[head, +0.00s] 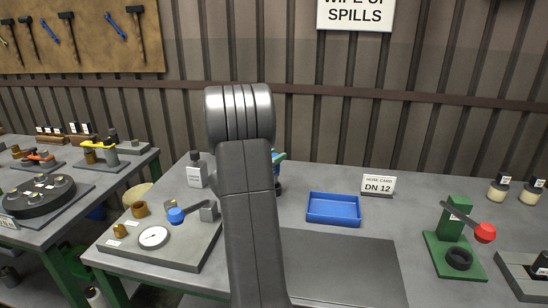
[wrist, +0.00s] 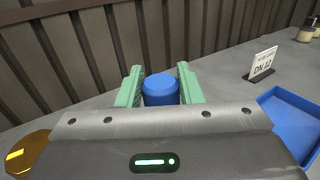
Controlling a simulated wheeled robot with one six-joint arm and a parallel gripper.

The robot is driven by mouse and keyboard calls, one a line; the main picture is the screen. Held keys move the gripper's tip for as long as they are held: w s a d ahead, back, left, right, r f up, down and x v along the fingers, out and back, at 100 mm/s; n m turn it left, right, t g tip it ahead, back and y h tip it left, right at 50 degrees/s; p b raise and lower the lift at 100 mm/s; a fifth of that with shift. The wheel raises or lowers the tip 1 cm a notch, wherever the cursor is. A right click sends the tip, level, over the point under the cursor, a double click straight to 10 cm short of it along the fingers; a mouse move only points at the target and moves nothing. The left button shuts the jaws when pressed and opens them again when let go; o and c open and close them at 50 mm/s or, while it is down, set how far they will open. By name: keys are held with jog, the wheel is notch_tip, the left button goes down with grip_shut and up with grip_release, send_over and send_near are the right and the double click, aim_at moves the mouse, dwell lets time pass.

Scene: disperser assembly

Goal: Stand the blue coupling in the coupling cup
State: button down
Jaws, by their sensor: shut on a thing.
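The blue coupling (wrist: 161,90) is a blue cylinder with a flat top, upright between the two green fingers of my gripper (wrist: 160,88) in the wrist view. The fingers are shut on it from left and right. In the head view my arm hides most of my gripper (head: 279,157), and only a bit of green and blue shows past its right edge. I cannot tell for sure which part is the coupling cup.
A blue tray (head: 333,209) lies empty right of my arm, before the DN 12 card (head: 378,186). A white bottle (head: 196,170) and a dial gauge (head: 153,237) are at left. The green press (head: 452,235) with a red knob is at right. The dark mat (head: 345,268) is clear.

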jog(key=shift+f+b, duration=1.9)
jog(key=shift+f, duration=0.05)
jog(key=c, duration=0.9)
grip_release()
notch_tip(320, 180, up, 10)
jog(key=shift+r+p, duration=0.1)
jog(key=shift+p, duration=0.5)
notch_tip(320, 180, down, 10)
jog(key=shift+b, duration=0.55)
jog(key=shift+r+p, duration=0.5)
jog(key=shift+p, duration=0.1)
jog(key=shift+f, duration=0.1)
